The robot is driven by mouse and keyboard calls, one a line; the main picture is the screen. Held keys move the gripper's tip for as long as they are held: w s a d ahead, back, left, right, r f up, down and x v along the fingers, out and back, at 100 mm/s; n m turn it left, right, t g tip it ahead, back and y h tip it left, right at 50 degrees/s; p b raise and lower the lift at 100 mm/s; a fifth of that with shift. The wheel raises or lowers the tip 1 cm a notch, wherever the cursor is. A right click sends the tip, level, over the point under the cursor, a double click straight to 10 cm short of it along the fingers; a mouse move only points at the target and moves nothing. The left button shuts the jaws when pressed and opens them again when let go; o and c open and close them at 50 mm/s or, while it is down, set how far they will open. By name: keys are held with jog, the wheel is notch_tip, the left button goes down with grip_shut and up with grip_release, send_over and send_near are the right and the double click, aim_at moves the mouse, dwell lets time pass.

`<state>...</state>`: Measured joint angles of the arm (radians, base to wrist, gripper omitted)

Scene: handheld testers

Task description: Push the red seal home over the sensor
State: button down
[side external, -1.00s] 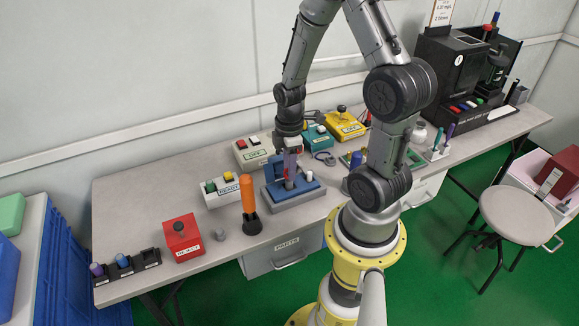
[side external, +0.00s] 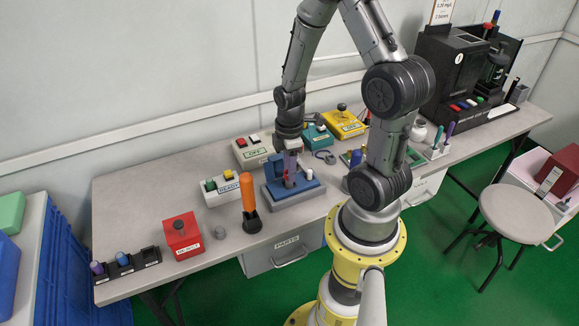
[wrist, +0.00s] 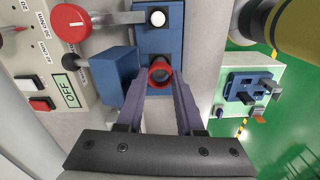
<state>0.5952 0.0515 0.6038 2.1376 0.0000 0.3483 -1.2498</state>
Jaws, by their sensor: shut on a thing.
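The red seal (wrist: 160,73) is a small ring held between the two purple fingertips of my gripper (wrist: 160,82). It sits at the blue fixture (wrist: 151,42), and a dark grey round centre, apparently the sensor, shows through it. How far the seal is seated on the sensor cannot be told. In the side external view my gripper (side external: 289,172) points down over the blue fixture (side external: 309,187) on its grey base, with a bit of the red seal (side external: 286,178) showing low between the fingers.
A blue block (wrist: 115,78) stands close left of the fingers in the wrist view. A white-topped post (side external: 309,175) is on the fixture. An orange-handled tool (side external: 247,190) stands in front left, and a white button box (side external: 221,189) lies left.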

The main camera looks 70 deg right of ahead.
jog(key=shift+f, duration=1.45)
jog(key=shift+c, duration=2.3)
grip_release()
jog(key=shift+w, duration=0.1)
jog(key=shift+d+r, duration=0.1)
jog(key=shift+r, duration=0.1)
notch_tip(320, 180, up, 13)
jog(key=shift+a+r, duration=0.2)
